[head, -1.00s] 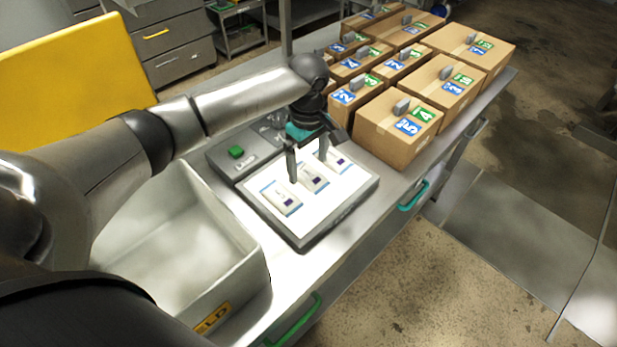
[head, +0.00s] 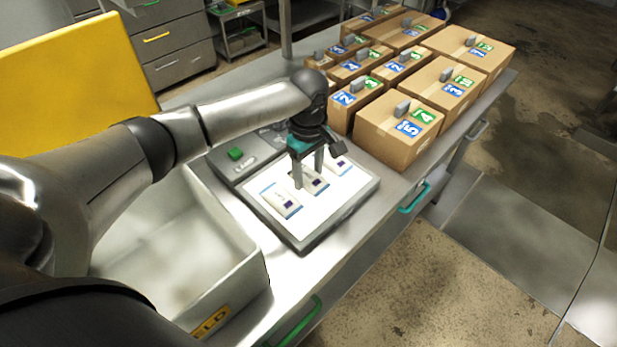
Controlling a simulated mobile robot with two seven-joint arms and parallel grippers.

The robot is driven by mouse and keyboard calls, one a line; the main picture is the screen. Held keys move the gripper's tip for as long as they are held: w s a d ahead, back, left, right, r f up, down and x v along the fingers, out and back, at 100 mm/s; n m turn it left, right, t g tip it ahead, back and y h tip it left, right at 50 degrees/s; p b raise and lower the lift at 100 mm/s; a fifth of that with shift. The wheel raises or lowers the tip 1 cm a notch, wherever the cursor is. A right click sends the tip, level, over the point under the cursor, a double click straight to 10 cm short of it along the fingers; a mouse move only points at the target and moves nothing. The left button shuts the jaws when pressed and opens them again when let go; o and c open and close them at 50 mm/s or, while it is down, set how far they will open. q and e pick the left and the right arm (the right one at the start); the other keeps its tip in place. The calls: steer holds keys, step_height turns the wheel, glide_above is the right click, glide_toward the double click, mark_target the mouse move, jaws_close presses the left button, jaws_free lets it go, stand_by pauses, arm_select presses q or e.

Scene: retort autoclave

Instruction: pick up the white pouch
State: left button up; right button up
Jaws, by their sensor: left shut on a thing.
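Three white pouches with dark square marks lie in a row on a bright lit panel (head: 300,222) set in a grey frame. My left gripper (head: 308,185) is over the panel, pointing down, its fingers shut on the middle white pouch (head: 318,184). The fingers hide part of that pouch, and I cannot tell whether it is clear of the panel. Another white pouch (head: 281,202) lies to its left and a third white pouch (head: 338,167) to its right, partly behind the gripper. My right gripper is not in view.
A grey open bin (head: 240,282) with a yellow label stands left of the panel. A control box with a green button (head: 235,153) sits behind the panel. Several cardboard boxes (head: 398,128) with numbered labels fill the bench to the right. A yellow panel (head: 70,85) stands at the left.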

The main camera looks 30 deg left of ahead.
arm_select(q)
steer(key=c, duration=0.5)
